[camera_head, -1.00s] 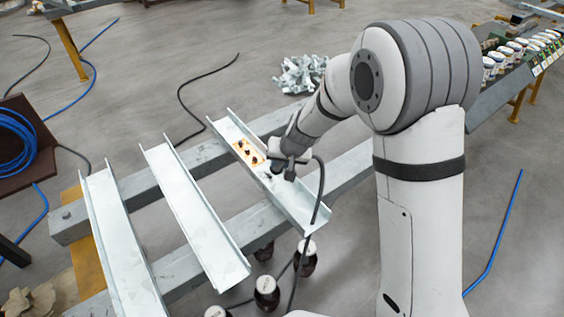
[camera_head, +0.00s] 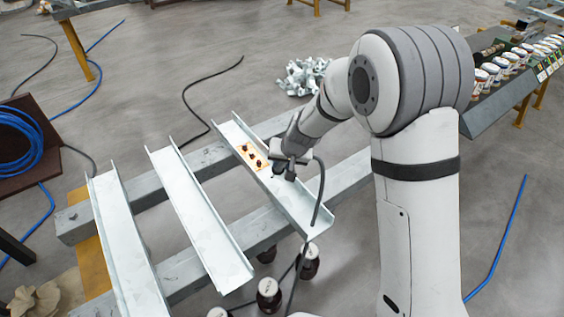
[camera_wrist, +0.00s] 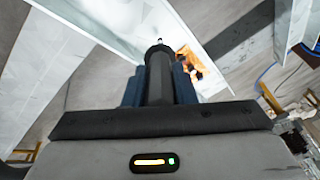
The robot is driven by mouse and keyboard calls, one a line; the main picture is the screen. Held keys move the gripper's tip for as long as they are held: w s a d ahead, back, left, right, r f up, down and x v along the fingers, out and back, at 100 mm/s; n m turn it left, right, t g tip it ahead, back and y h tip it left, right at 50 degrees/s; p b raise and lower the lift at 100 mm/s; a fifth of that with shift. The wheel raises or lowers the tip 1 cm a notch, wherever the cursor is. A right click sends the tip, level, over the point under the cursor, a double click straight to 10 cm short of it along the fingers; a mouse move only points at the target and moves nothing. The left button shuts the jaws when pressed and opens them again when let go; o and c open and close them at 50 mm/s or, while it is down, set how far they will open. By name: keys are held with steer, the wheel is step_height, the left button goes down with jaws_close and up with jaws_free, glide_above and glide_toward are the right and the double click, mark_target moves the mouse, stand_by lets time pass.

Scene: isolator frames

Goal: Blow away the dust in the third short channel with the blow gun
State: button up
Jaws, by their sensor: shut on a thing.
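Three short metal channels lie side by side across the grey beams: the left one (camera_head: 125,245), the middle one (camera_head: 200,212) and the right one (camera_head: 305,213). An orange-tan patch with dark specks (camera_head: 252,157) lies inside the right channel, toward its far end. The patch also shows in the wrist view (camera_wrist: 190,62), right of the nozzle. My gripper (camera_head: 284,171) is over the right channel, just nearer than the patch. It is shut on the black blow gun (camera_wrist: 160,78), whose thin nozzle points ahead over the channel. The dark hose (camera_head: 320,195) hangs beside my gripper.
Grey beams (camera_head: 180,270) support the channels. Dark bottles with pale lids (camera_head: 268,292) stand below their near ends. A pile of metal parts (camera_head: 304,75) lies behind. A rack of jars (camera_head: 510,62) stands at right, and coiled blue hose (camera_head: 18,145) at left.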

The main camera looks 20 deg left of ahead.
steer(key=shift+r+p, duration=2.85)
steer(key=shift+r, duration=1.25)
